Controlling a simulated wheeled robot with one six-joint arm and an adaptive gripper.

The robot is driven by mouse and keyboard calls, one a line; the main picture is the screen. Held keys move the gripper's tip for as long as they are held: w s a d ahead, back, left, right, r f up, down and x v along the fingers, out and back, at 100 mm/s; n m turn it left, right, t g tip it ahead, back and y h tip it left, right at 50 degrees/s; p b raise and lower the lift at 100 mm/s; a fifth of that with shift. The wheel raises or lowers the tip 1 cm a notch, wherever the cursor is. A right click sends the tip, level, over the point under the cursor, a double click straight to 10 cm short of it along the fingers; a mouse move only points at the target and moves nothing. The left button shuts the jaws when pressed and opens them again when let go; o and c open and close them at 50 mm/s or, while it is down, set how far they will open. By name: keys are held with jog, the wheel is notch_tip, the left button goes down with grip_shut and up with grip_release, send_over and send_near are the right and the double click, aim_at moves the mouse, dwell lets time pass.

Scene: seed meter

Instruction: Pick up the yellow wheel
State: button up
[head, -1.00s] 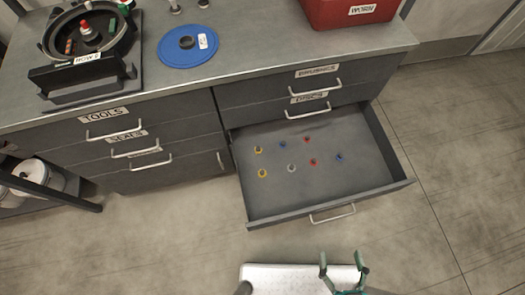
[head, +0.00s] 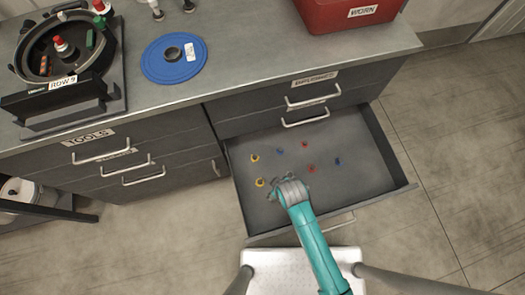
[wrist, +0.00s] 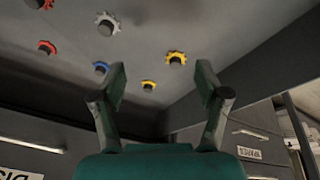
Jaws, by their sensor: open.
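Two small yellow toothed wheels lie in the open drawer in the head view, a far one (head: 254,157) and a near one (head: 260,182). In the wrist view one yellow wheel (wrist: 176,58) is larger and the other (wrist: 148,85) is smaller and farther; both lie between the fingers' lines in the picture. My gripper (wrist: 162,82) is open with nothing between its fingers. In the head view my gripper (head: 277,182) is over the drawer, just right of the near yellow wheel; its fingers are hard to make out. I cannot tell its height above the drawer floor.
The open drawer (head: 365,190) also holds red wheels (head: 311,168), blue wheels (head: 338,161) and a grey wheel (wrist: 107,22), hidden behind my gripper in the head view. Drawer walls surround them. On the counter stand a blue disc (head: 174,65) and a red bin (head: 350,8).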

aim_at(260, 182)
jog(key=w+a+r+n+g+h, duration=0.1)
jog(key=w+a+r+n+g, duration=0.15)
jog(key=w+a, duration=0.35)
jog(key=shift+g, duration=0.35)
jog(key=f, duration=0.3)
jog(key=s+f, duration=0.1)
jog(key=f, duration=0.7)
jog(key=shift+s+a, duration=0.15)
jog(key=shift+a, duration=0.25)
jog(key=shift+s, duration=0.1)
jog(key=c, duration=1.4)
